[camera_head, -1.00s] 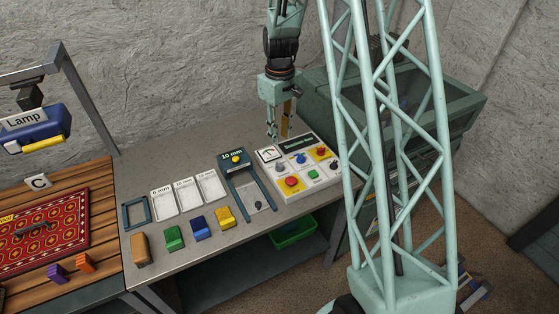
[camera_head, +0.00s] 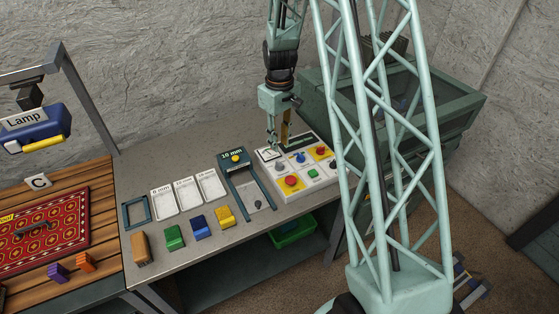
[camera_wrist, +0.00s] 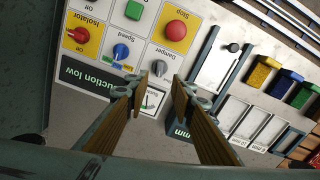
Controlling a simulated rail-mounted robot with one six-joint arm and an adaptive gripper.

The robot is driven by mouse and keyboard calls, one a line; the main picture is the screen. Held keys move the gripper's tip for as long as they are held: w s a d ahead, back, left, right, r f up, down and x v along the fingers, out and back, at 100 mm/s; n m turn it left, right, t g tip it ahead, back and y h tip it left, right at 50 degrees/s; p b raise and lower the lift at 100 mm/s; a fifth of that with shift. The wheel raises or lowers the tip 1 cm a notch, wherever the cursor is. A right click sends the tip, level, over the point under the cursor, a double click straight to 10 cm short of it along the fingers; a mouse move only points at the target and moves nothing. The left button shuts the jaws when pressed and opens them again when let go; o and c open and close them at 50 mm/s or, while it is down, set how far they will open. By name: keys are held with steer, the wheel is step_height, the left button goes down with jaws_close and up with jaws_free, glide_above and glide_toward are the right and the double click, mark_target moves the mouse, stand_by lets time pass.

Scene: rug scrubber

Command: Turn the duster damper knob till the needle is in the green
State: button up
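The grey damper knob (camera_wrist: 158,68) sits on the white control panel (camera_wrist: 196,35) beneath a "Damper" label. It also shows in the head view (camera_head: 280,167). My gripper (camera_wrist: 159,84) is open and empty over the panel, its fingertips on either side of the knob in the wrist picture. I cannot tell whether they touch it. In the head view my gripper (camera_head: 274,147) hangs above the panel's back left part. The gauge (camera_wrist: 150,101) is partly covered by the fingers; its needle position is too small to read. The display (camera_wrist: 88,76) reads "…uction low".
A blue speed knob (camera_wrist: 120,51), a red isolator knob (camera_wrist: 80,36), a red stop button (camera_wrist: 176,30) and a green button (camera_wrist: 135,10) are close by. A slotted 10 mm frame (camera_head: 238,158) stands left of the panel. Coloured blocks line the table's front.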

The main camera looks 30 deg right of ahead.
mark_target(280, 163)
steer(key=shift+f+p, duration=0.4)
steer(key=shift+f, duration=4.7)
jaws_close()
